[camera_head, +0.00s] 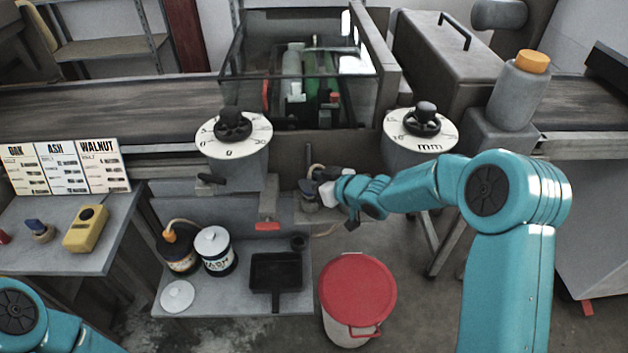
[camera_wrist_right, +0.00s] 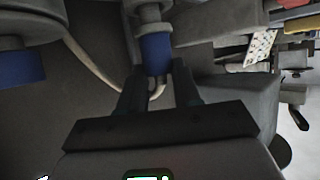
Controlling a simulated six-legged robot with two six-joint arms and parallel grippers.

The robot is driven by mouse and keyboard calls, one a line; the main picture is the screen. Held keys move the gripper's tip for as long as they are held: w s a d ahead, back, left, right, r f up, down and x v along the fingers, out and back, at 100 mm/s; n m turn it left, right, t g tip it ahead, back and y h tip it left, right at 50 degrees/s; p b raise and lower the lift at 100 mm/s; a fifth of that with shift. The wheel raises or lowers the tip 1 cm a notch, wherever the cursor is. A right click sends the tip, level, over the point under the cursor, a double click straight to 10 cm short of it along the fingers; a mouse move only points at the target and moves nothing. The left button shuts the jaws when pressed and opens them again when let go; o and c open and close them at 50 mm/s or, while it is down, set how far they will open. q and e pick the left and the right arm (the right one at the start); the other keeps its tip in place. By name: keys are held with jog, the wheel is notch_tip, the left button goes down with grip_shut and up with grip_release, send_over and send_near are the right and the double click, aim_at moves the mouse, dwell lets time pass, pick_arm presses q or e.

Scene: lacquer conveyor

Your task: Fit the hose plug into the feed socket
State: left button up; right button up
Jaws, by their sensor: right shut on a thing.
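My right gripper (camera_head: 322,190) reaches in from the right to the front of the machine, below and between the two dials. In the right wrist view the gripper (camera_wrist_right: 160,80) is shut on the blue-banded hose plug (camera_wrist_right: 155,52). A thin pale hose (camera_wrist_right: 88,58) curves beside the fingers. A grey round fitting (camera_wrist_right: 150,14) lies in line with the blue band; I cannot tell whether it is the plug's nose or the feed socket. In the head view the gripper hides most of the plug. My left gripper is out of view.
A lower shelf holds a dark can (camera_head: 180,256), a white can (camera_head: 215,250) and a black tray (camera_head: 276,274). A red-lidded bucket (camera_head: 357,290) stands on the floor below my right gripper. The dials (camera_head: 233,138) (camera_head: 420,130) flank the gripper's space.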

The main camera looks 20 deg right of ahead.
jog(key=shift+f+b, duration=0.75)
jog(key=shift+f, duration=0.2)
jog(key=o, duration=1.1)
jog(key=shift+o, duration=0.2)
jog(key=p+v, duration=0.1)
jog(key=v, duration=1.5)
jog(key=shift+s+p, duration=0.15)
jog(key=shift+p, duration=0.15)
jog(key=shift+r, duration=0.1)
